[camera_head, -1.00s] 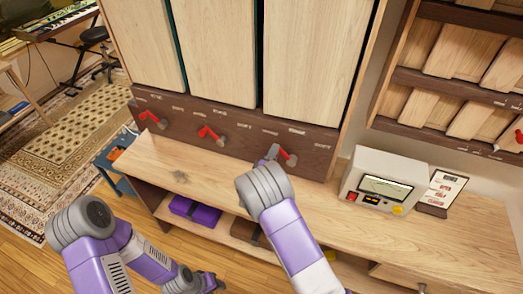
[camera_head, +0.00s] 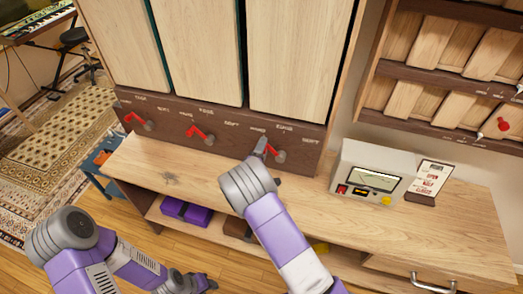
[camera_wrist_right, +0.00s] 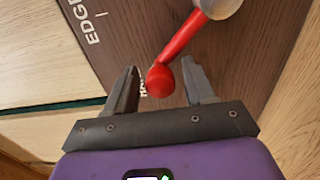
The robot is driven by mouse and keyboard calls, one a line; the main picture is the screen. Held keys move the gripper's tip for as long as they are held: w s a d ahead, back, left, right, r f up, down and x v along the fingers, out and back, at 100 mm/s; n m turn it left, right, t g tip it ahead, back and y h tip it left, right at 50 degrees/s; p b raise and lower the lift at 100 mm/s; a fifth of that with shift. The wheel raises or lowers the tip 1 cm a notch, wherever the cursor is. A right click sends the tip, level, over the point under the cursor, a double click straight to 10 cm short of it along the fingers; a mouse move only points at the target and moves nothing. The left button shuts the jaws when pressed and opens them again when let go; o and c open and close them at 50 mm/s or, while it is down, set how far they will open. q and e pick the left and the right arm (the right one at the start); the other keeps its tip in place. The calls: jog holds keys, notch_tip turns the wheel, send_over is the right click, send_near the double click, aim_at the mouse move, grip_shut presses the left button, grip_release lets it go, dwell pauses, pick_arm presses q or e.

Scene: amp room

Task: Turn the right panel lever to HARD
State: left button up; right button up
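The right panel lever (camera_head: 272,150) is red with a grey pivot, on the dark brown strip below the right wooden panel (camera_head: 292,60). Its handle points up and left from the pivot. In the right wrist view the lever's red knob (camera_wrist_right: 160,80) lies between the two fingers of my right gripper (camera_wrist_right: 160,88), with a small gap on each side. The gripper is open.
Two more red levers, the middle one (camera_head: 199,134) and the left one (camera_head: 139,121), sit on the same strip. A grey device (camera_head: 366,174) and a printed card (camera_head: 429,183) stand on the wooden counter (camera_head: 455,225) to the right. A purple box (camera_head: 187,211) lies on the shelf below.

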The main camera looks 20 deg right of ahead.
jog(key=v, duration=0.7)
jog(key=shift+s, duration=0.3)
jog(key=shift+a, duration=0.15)
